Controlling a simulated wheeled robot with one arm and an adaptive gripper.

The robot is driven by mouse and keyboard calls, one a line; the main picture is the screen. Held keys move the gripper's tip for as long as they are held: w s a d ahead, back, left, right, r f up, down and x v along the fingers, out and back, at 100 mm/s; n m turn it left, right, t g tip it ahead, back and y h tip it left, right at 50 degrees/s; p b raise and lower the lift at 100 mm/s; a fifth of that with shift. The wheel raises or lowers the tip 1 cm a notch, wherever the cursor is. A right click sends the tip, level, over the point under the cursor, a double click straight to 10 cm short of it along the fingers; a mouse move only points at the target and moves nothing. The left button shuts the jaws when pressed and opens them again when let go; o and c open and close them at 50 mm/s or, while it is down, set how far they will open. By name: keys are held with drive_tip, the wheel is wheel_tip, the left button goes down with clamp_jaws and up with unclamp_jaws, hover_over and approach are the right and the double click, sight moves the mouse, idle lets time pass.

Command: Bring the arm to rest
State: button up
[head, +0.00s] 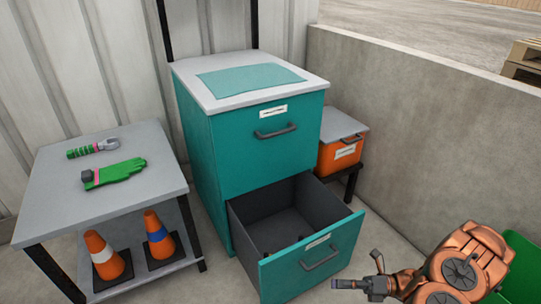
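My gripper (356,269) is at the bottom of the head view, right of the middle, at the end of my orange arm. Its dark fingers are spread apart and nothing shows between them. In the picture it is just right of the open lower drawer (318,258) of a teal cabinet (265,155). I cannot tell from this one view how far it is from the drawer front.
An orange box (340,150) sits on a dark stand beside a concrete wall (430,130).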

drive_tip(key=s+a+r+n+g+h+p, duration=0.35)
drive_tip(key=r+n, duration=0.25)
drive_tip(key=r, duration=0.5)
drive_tip(key=s+a+r+n+g+h+p, duration=0.25)
drive_tip(key=r+n+p, duration=0.3)
drive_tip(key=r, duration=0.55)
drive_tip(key=s+a+r+n+g+h+p, duration=0.2)
drive_tip(key=a+r+n+h+p, duration=0.3)
drive_tip(key=r, duration=0.6)
drive_tip(key=s+d+r+n+t+h+p, duration=0.3)
drive_tip(key=s+r+n+p, duration=0.4)
drive_tip(key=r, duration=0.4)
drive_tip(key=s+d+r+n+t+h+p, duration=0.2)
drive_tip(key=s+d+r+n+h+p, duration=0.3)
drive_tip(key=r, duration=0.7)
drive_tip(key=shift+s+d+n+t+p, duration=0.2)
drive_tip(key=shift+s+n+t+p, duration=0.2)
drive_tip(key=shift+s+n+p, duration=1.1)
drive_tip(key=shift+s+f+m, duration=0.1)
drive_tip(key=shift+s+m, duration=0.1)
drive_tip(key=shift+m, duration=0.15)
